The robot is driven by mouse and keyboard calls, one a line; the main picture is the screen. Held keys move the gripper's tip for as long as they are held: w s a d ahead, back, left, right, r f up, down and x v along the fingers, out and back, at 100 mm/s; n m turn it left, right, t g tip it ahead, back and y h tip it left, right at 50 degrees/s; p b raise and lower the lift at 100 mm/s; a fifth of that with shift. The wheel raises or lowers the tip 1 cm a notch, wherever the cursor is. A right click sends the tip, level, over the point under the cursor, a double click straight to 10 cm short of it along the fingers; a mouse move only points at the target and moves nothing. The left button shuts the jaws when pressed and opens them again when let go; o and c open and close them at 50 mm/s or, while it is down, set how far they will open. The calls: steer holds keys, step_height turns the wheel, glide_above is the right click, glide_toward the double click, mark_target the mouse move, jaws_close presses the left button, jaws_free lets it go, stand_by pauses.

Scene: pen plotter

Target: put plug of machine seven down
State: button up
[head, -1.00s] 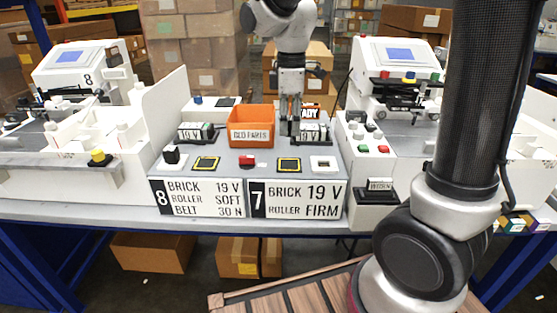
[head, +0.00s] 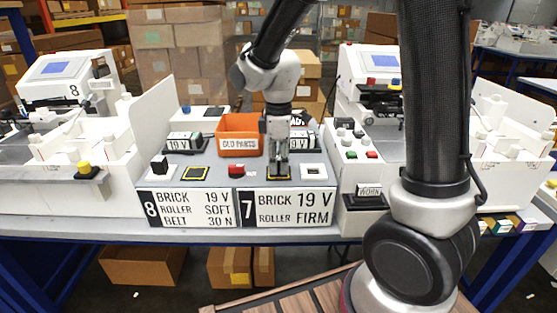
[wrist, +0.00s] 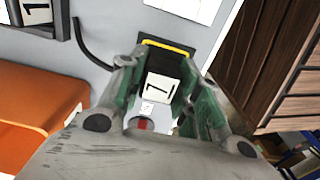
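My gripper (head: 278,172) points straight down over the yellow-edged black pad on machine seven's side of the grey panel. In the wrist view, the gripper (wrist: 163,92) has its fingers on both sides of a black plug with a white numbered label (wrist: 162,92), and it looks shut on it. The yellow-edged pad (wrist: 168,44) shows just behind the plug. Whether the plug touches the pad cannot be told. In the head view the plug is mostly hidden by the fingers.
An orange bin (head: 238,124) stands behind, left of my gripper. A red part (head: 236,171) lies to its left and a white square socket (head: 313,172) to its right. Machine eight's black plug (head: 159,164) stands at the far left. The 19 V bricks are at the back.

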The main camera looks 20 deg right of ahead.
mark_target(279, 158)
steer(key=o, duration=0.3)
step_height(279, 158, up, 12)
steer(key=s+d+r+m+t, duration=0.2)
steer(key=s+d+m+t, duration=0.2)
steer(key=s+d+m, duration=1)
steer(key=s+d, duration=0.1)
steer(key=s, duration=0.4)
steer(key=shift+r, duration=0.4)
